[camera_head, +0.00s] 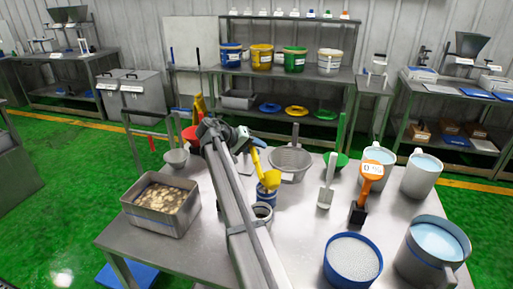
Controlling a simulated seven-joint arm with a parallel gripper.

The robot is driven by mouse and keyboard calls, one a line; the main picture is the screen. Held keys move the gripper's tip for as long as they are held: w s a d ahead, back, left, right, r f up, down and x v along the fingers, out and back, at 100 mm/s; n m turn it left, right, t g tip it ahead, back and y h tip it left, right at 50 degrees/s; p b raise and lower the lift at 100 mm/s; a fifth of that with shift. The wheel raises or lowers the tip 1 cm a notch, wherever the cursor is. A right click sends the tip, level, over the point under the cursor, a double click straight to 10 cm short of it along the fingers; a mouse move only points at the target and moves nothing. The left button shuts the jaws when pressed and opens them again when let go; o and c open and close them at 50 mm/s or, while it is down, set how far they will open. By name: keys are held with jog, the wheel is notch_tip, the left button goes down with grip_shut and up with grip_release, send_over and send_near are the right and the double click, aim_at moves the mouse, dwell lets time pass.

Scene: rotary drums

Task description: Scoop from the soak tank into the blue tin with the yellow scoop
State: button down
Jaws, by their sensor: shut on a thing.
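My gripper (248,141) is shut on the handle of the yellow scoop (269,180), above the middle of the steel table. The scoop's bowl points down and sits at or just over the mouth of a small blue tin (263,197). I cannot tell whether it touches the rim, and the bowl hides the tin's inside. A square metal tank (166,225), which looks like the soak tank, stands at the table's left and holds brownish lumps in liquid. A larger blue round container (352,277) full of white beads stands at the front right.
My arm crosses the table's middle, partly hiding a small grey tin (262,211). A grey strainer bowl (290,161), a white scoop (326,188), an orange-handled tool (366,190) and several metal jugs (420,176) stand right. A grey bowl (177,158) is at back left.

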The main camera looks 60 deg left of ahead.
jog(key=shift+a+f+n, duration=0.3)
jog(key=shift+f, duration=0.1)
dwell(0.4)
jog(key=s+d+r+m+t+y, duration=0.1)
jog(key=d+r+m+y, duration=0.1)
jog(key=d, duration=0.2)
jog(key=s+d+r+m+t+y, duration=0.1)
jog(key=d+r+m+y, duration=0.1)
jog(key=d, duration=0.3)
jog(key=s+d+r+m+t+y, duration=0.1)
jog(key=d+r+m+t+y, duration=0.1)
jog(key=d+r+m, duration=0.1)
jog(key=shift+s+d+r+m, duration=0.15)
jog(key=shift+d+m, duration=0.25)
jog(key=shift+d, duration=0.4)
jog(key=shift+s+d+f+m+t+y, duration=0.15)
jog(key=shift+d+m+t+y, duration=0.15)
jog(key=shift+d+m, duration=0.2)
jog(key=shift+s+d+f+m+t+y, duration=0.2)
jog(key=shift+d+m+t, duration=0.2)
jog(key=shift+d, duration=0.2)
